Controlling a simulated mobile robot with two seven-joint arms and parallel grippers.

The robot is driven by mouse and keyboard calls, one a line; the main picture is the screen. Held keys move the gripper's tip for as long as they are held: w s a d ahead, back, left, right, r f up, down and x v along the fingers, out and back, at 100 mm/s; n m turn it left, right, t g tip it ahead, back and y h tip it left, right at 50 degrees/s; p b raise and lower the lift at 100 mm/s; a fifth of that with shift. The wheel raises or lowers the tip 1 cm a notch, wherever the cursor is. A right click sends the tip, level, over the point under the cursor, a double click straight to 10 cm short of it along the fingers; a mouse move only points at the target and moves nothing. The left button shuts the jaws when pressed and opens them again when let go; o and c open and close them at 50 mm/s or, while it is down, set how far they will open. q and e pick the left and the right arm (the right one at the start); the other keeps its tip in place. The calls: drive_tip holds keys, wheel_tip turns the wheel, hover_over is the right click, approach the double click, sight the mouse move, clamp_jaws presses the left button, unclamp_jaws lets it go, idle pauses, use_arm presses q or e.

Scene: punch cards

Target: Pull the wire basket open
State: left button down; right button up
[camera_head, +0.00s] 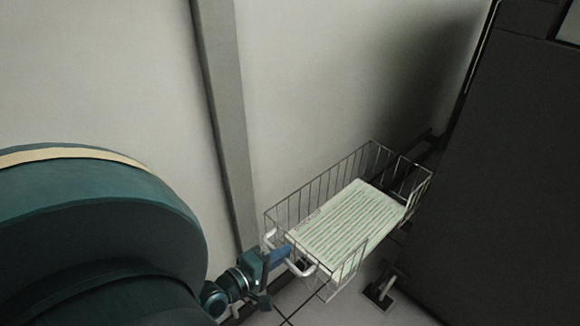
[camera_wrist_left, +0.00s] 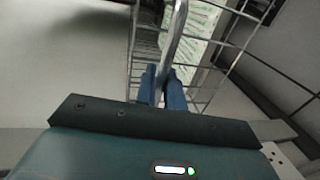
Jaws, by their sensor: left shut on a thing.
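The wire basket (camera_head: 320,185) stands out from the dark cabinet at the right of the head view, with a stack of pale green striped cards (camera_head: 345,228) in it. A light handle (camera_head: 303,270) is on its near end. My left gripper (camera_head: 285,253) is at this end, its blue fingers shut on the handle. In the left wrist view the fingers (camera_wrist_left: 163,88) close around the handle bar (camera_wrist_left: 176,40), with the basket wires (camera_wrist_left: 232,45) and the cards (camera_wrist_left: 197,25) beyond. My right gripper is in neither view.
A dark cabinet (camera_head: 500,150) fills the right side. A pale wall (camera_head: 320,80) with a grey vertical post (camera_head: 226,110) runs behind the basket. Tiled floor (camera_head: 325,312) shows below. A small foot-like bracket (camera_head: 380,292) stands under the basket.

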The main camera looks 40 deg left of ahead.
use_arm(q)
drive_tip(key=shift+s, duration=0.25)
drive_tip(key=c, duration=1.6)
unclamp_jaws()
drive_tip(key=shift+s, duration=0.1)
drive_tip(key=p+v, duration=0.2)
drive_tip(key=v, duration=1.1)
drive_tip(key=shift+p, duration=0.35)
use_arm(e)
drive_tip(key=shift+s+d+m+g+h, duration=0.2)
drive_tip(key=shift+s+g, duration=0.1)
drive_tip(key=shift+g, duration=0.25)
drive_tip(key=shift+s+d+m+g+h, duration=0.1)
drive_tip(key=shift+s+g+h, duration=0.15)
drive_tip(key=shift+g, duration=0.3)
use_arm(q)
drive_tip(key=shift+r, duration=0.1)
